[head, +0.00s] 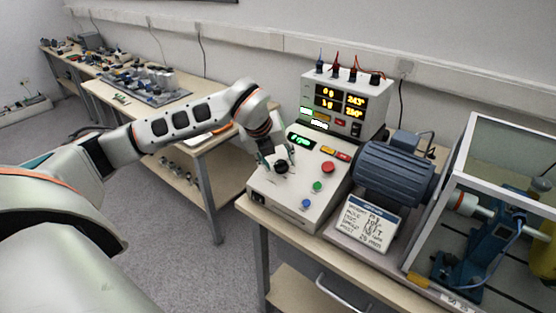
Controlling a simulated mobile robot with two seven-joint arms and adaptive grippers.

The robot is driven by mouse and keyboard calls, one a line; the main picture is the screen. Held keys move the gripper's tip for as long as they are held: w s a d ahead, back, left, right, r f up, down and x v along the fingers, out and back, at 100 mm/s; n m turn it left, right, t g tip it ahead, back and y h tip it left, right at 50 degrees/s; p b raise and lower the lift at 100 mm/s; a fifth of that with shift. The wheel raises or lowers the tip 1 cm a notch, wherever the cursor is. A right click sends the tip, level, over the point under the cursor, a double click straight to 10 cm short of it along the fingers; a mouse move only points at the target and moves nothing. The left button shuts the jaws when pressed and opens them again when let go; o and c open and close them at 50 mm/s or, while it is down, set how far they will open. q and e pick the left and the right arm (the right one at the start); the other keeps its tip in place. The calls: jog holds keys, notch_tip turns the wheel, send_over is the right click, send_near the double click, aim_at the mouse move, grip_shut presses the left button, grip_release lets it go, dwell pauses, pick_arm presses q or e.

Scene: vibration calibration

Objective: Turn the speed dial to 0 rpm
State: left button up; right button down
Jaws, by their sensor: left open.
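The speed dial (281,166) is a black round knob on the sloped top of a light grey control box (262,190). A small green display (301,141) above it seems to read 0 rpm, though the digits are small. My left gripper (274,158) is open, with its fingers pointing down at the dial. A finger stands close to the dial; I cannot tell whether it touches. My right gripper is not in view.
Red, green and blue buttons (317,186) sit right of the dial. A measuring unit (344,105) with lit displays stands behind. A blue motor (394,172) and a clear-walled enclosure (470,190) stand at right. A wooden bench (215,180) is at left.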

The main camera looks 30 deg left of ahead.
pick_arm(q)
jog(key=v, duration=1.2)
